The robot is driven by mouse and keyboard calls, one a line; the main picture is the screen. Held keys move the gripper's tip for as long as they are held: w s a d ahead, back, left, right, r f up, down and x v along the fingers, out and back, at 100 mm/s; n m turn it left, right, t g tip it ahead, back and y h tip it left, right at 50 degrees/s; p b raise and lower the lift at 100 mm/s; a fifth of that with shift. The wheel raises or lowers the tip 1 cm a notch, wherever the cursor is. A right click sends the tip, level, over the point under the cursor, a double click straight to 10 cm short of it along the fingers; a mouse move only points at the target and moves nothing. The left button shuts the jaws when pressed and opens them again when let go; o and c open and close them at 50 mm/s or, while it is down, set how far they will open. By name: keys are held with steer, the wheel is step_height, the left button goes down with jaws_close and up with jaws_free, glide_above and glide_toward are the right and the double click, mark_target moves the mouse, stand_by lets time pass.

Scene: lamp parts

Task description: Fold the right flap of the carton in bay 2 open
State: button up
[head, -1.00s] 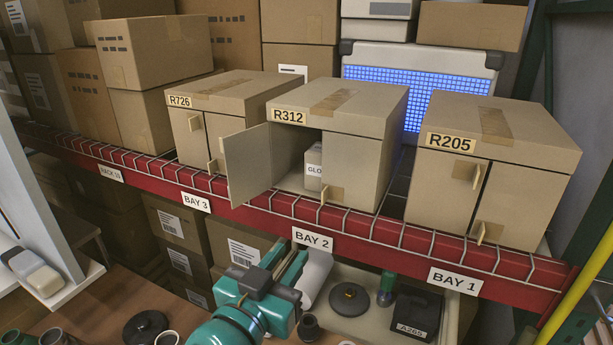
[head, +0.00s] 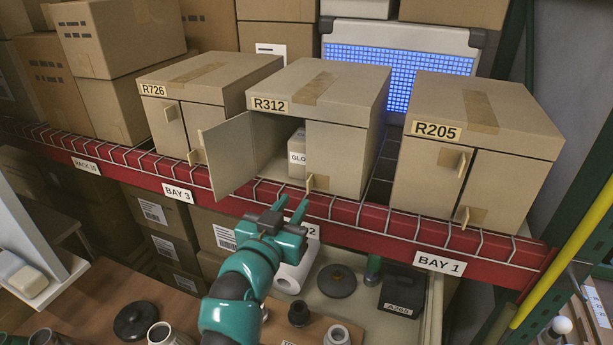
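The bay 2 carton, labelled R312 (head: 343,165), stands on the red-fronted rack in the head view. Its left flap (head: 229,155) is swung open. Its right flap (head: 335,157) is shut, with a small tan tab (head: 318,183) near its lower left edge. A small white box (head: 297,155) stands inside the open left half. My gripper (head: 291,207) is below and in front of the carton, just left of the tab, pointing up toward the rack. Its two fingers are apart with nothing between them. It covers part of the bay 2 label.
Carton R726 (head: 196,105) stands left in bay 3, and carton R205 (head: 470,150) stands right in bay 1, both shut. The red rack beam (head: 370,235) runs below the cartons. A bench (head: 110,285) with several loose parts lies below.

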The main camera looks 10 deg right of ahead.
mark_target(313, 173)
steer(key=p+x, duration=0.2)
steer(key=x, duration=0.5)
steer(key=shift+r+p, duration=0.15)
steer(key=shift+p, duration=0.25)
steer(key=shift+w+d+f, duration=0.2)
steer(key=shift+w+d, duration=0.1)
steer(key=shift+w, duration=0.3)
jaws_close()
stand_by(0.5)
